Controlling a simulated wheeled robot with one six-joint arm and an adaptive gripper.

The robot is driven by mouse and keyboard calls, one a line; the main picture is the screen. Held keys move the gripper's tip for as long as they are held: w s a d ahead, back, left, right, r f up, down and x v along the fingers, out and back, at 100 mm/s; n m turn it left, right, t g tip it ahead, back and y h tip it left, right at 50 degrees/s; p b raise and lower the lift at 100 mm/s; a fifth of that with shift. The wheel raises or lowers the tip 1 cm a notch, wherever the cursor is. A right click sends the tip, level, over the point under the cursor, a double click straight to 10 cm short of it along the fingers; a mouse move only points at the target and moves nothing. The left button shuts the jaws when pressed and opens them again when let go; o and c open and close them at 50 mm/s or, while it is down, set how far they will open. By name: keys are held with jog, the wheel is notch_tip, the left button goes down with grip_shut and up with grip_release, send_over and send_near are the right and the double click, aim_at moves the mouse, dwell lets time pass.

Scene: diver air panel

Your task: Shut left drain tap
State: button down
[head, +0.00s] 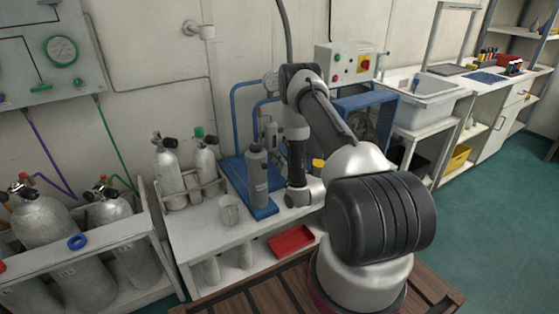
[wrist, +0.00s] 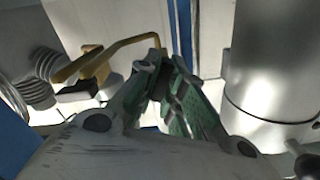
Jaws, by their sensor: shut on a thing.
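A tap with a bent brass-coloured lever (wrist: 122,45) shows at the left of the wrist view, beside a ribbed grey fitting (wrist: 38,80). My gripper (wrist: 160,68) has its green-padded fingers drawn together at the lever's free end. It is shut on that end, though the fingertips partly hide the contact. The frames do not show for certain whether this is the left drain tap, or how far its lever is turned. In the head view my own arm hides the gripper's fingers and the tap.
A silver cylinder (wrist: 272,65) stands close to the right of my fingers. In the head view a grey cylinder (head: 257,178) stands on a blue base beside my arm. Blue pipes (head: 236,105) rise behind.

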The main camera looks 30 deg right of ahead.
jog(key=m, duration=0.6)
jog(key=shift+d+f+m, duration=0.1)
jog(key=shift+d+m, duration=0.05)
jog(key=shift+m, duration=0.15)
jog(key=m, duration=0.6)
jog(key=shift+f, duration=0.15)
jog(key=c, duration=1.5)
grip_release()
jog(key=s, duration=1.2)
jog(key=shift+d, duration=0.25)
